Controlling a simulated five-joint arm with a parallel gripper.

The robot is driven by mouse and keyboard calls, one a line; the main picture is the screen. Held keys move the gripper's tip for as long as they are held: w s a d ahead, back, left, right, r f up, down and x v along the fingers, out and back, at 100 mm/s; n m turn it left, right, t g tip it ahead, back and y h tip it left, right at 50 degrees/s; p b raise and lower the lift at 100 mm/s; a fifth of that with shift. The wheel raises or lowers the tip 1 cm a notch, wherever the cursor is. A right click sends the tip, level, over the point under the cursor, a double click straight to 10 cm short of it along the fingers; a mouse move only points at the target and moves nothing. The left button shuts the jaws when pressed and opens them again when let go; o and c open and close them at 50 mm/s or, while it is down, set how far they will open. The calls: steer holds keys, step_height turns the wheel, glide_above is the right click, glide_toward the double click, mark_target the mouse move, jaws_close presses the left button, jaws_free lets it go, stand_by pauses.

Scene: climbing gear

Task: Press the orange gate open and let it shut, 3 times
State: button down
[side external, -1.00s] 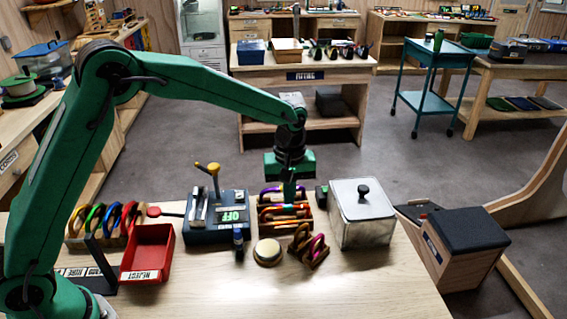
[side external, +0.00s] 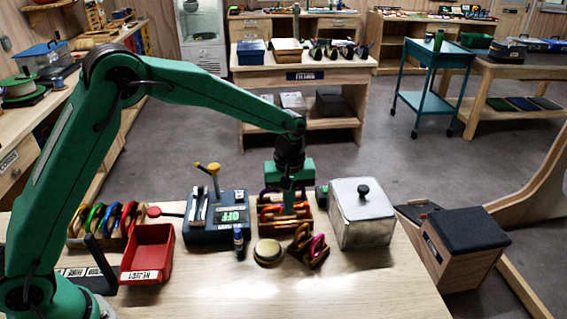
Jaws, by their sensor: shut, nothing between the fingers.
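A wooden holder (side external: 266,228) with several carabiners in red, orange and purple stands at the back middle of the bench. Orange pieces show in it, but which one is the orange gate is too small to tell. My gripper (side external: 288,208) is shut and empty, pointing straight down into the holder's area. Its tips overlap the carabiners in this view; I cannot tell whether they touch one. The gripper hides part of the holder's middle and back.
A blue box with a green display (side external: 232,216) stands left of the holder, a lidded metal box (side external: 365,225) right. In front are a round button (side external: 268,252) and a small carabiner stand (side external: 312,249). A red bin (side external: 148,250) and carabiner rack (side external: 85,240) sit left. The front bench is clear.

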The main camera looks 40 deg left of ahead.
steer(key=shift+f, duration=0.15)
step_height(320, 180, up, 7)
stand_by(1.0)
stand_by(0.6)
steer(key=shift+w+a+r, duration=0.2)
steer(key=shift+r, duration=0.35)
steer(key=shift+w+a+r, duration=0.15)
steer(key=shift+r, duration=0.4)
steer(key=shift+f, duration=3.25)
